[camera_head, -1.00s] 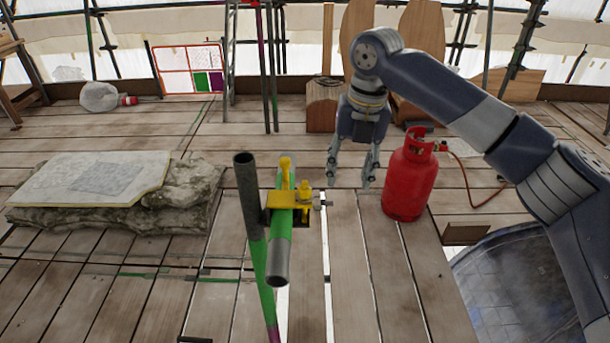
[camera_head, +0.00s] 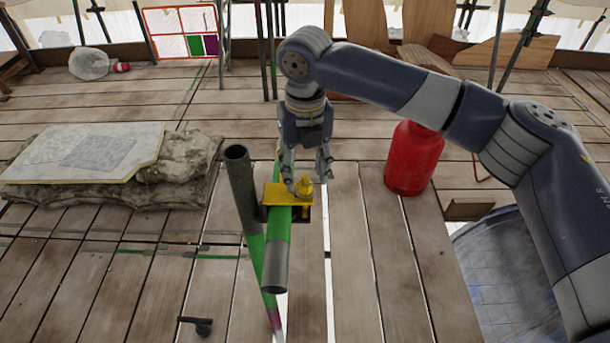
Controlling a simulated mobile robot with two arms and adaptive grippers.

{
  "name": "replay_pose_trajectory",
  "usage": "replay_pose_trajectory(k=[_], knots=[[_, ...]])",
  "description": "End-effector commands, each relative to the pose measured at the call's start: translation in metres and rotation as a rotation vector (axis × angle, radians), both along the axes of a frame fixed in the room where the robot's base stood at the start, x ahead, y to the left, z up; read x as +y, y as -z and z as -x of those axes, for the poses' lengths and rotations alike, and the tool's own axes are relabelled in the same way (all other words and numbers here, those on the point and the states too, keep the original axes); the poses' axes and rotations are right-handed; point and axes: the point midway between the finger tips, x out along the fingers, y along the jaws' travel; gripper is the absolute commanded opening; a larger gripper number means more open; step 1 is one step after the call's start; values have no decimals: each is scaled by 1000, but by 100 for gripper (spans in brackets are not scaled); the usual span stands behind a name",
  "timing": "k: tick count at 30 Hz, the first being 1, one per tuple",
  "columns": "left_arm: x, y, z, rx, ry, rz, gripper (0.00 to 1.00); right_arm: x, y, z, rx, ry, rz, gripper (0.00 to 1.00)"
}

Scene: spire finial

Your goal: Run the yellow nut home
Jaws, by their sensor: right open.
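The yellow nut (camera_head: 304,187) sits on the right side of a yellow coupler (camera_head: 275,193). The coupler is at the crossing of a grey upright tube (camera_head: 240,180) and a green tube with a bare grey end (camera_head: 274,265). My right gripper (camera_head: 308,182) points down at the coupler, open, with its fingertips to either side of the nut in the picture. I cannot tell whether they touch it. The gripper hides the coupler's far part. My left gripper is not in view.
A red gas cylinder (camera_head: 413,158) stands right of the coupler, behind my right arm. A sheet on stacked stone slabs (camera_head: 85,155) lies at left. A small dark fitting (camera_head: 200,327) lies on the planks at the front. Gaps run between the planks.

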Motion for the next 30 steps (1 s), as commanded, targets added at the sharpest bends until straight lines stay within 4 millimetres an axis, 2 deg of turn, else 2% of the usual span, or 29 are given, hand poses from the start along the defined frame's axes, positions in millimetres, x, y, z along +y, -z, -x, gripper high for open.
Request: replay_pose_trajectory(k=[4, 10, 17, 21, 23, 30], knots=[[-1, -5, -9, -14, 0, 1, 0, 0, 19, 0, 1, 1, 1, 46], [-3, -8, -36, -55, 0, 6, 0, 0, 29, 0, 0, 1, 0, 46], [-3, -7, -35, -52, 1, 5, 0, 0, 30, 0, -1, 1, 0, 46], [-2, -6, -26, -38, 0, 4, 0, 0, 30, 0, -1, 2, 0, 14], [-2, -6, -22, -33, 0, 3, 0, 0, 30, 0, -1, 2, 0, 2], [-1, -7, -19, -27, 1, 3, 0, 0, 29, 0, 0, 7, 0, 2]])
